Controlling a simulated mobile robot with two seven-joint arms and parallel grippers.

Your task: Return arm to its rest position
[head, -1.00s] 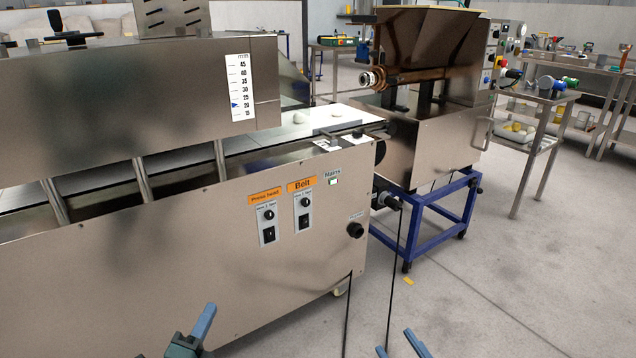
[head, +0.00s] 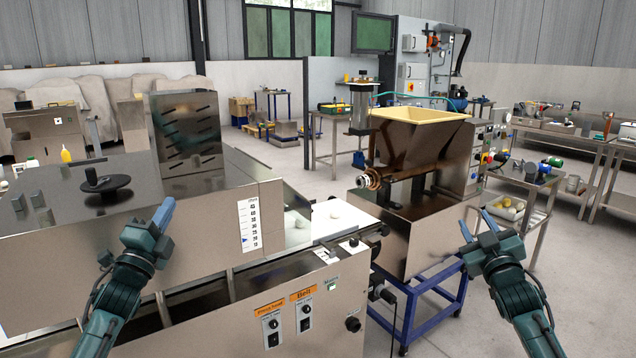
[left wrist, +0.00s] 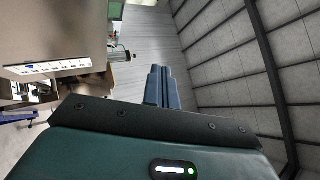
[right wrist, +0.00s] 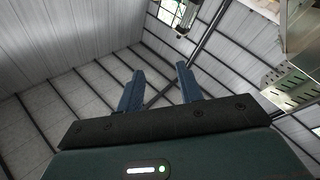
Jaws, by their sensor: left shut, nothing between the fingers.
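My left gripper (head: 164,214) is raised at the left, in front of the press machine's steel housing in the head view. It is shut and empty, and its two blue fingers lie together in the left wrist view (left wrist: 160,78). My right gripper (head: 478,226) is raised at the right, in front of the blue-framed hopper machine and the floor. Its fingers stand apart with nothing between them in the right wrist view (right wrist: 160,75). Both grippers point upward, and neither shows clear contact with anything.
The hopper machine (head: 420,160) on a blue stand (head: 425,305) is at centre right. Tables (head: 570,135) stand further right. Open floor (head: 590,270) lies at the right.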

